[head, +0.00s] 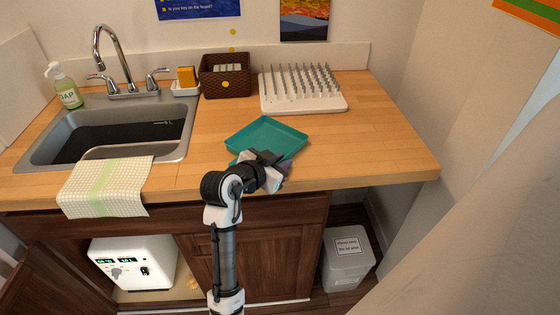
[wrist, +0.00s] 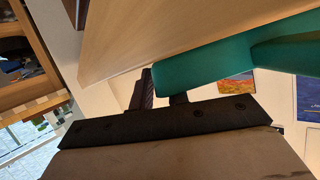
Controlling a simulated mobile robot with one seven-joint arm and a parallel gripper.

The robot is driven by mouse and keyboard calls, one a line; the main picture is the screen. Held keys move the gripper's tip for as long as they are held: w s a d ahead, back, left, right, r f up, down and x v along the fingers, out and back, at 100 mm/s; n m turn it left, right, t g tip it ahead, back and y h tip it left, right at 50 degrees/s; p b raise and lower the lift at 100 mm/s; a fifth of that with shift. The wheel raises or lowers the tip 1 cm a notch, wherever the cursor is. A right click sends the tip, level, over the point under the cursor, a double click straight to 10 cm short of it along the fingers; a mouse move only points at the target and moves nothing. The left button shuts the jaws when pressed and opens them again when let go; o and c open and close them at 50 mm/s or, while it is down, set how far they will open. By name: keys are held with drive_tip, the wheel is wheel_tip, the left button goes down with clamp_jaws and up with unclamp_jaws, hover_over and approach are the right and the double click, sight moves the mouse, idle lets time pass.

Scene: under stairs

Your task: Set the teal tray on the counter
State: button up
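The teal tray (head: 266,136) is over the front middle of the wooden counter (head: 365,135), right of the sink. It looks roughly level; I cannot tell whether it rests fully on the wood or is slightly above it. My gripper (head: 268,160) is at the tray's near edge, and its hand hides part of that edge. In the wrist view, the tray's teal wall (wrist: 205,68) runs between my dark fingers (wrist: 163,96), which appear shut on it. The counter (wrist: 150,35) shows close beside the tray there. One fingertip is partly hidden by the tray.
A white pegged rack (head: 300,100) and a brown basket (head: 226,82) stand behind the tray. The sink (head: 110,130), with a checked towel (head: 105,188) over its front edge, is at left. Counter right of the tray is clear. A lidded bin (head: 347,262) stands below.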

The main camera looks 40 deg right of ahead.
drive_tip(key=shift+o, duration=0.5)
drive_tip(key=shift+r+p, duration=0.3)
drive_tip(key=b+v, duration=0.2)
drive_tip(key=v, duration=1)
drive_tip(key=shift+b, duration=0.35)
drive_tip(key=shift+f, duration=0.1)
